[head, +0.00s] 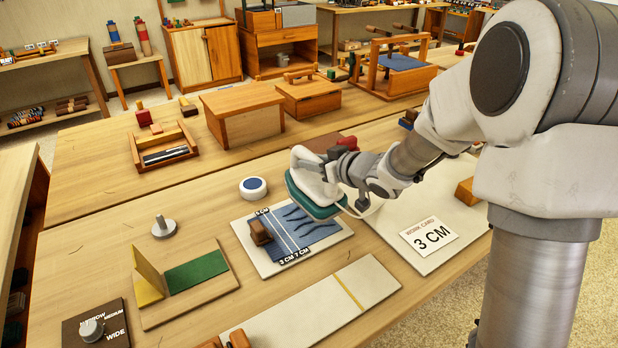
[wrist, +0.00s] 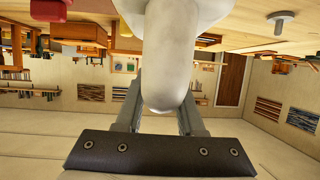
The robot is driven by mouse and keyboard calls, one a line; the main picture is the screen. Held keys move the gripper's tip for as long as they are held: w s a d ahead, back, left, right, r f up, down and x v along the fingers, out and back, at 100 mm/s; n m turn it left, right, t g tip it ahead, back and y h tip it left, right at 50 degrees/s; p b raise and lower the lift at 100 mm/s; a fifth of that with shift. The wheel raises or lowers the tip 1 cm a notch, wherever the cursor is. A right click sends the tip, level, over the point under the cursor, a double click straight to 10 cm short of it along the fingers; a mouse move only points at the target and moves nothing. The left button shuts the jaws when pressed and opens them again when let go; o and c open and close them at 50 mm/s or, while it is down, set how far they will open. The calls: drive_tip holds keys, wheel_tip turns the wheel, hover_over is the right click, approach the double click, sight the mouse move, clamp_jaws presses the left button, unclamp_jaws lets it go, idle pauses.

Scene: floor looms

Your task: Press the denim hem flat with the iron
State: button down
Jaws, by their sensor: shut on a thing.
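My gripper (head: 338,166) is shut on the white handle of the iron (head: 313,203), which has a teal base. The iron is held at the back right edge of the denim (head: 300,230) and seems to be raised above it; the exact gap is hard to tell. In the wrist view, the iron's pale handle (wrist: 172,55) sits between my gripper's fingers (wrist: 160,108). The blue denim lies on a white board (head: 262,263) with pale lines and labels, among them 3 CM and 7 CM. Creases cross its right part, and a brown block (head: 260,232) stands at its left edge.
A work card (head: 428,236) reading 3 CM lies on a pale board at the right. A white and blue round container (head: 253,188) stands behind the denim. A green and yellow folding board (head: 196,270) and a dial plate (head: 92,328) are at the left. A pale strip (head: 325,300) lies in front.

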sight(309, 184)
drive_tip(key=shift+s+a+f+n+y+b, duration=0.15)
drive_tip(key=shift+a+f+n+y+b, duration=0.25)
drive_tip(key=shift+a+y, duration=0.15)
wheel_tip(309, 184, down, 6)
drive_tip(key=b, duration=0.6)
drive_tip(key=shift+r, duration=0.15)
drive_tip(key=shift+f+b, duration=0.6)
drive_tip(key=shift+f, duration=0.2)
idle(3.6)
drive_tip(key=shift+r, duration=0.1)
wheel_tip(309, 184, up, 7)
drive_tip(key=p, duration=0.7)
idle(0.5)
drive_tip(key=shift+d+r+p, duration=0.1)
drive_tip(key=shift+p, duration=0.5)
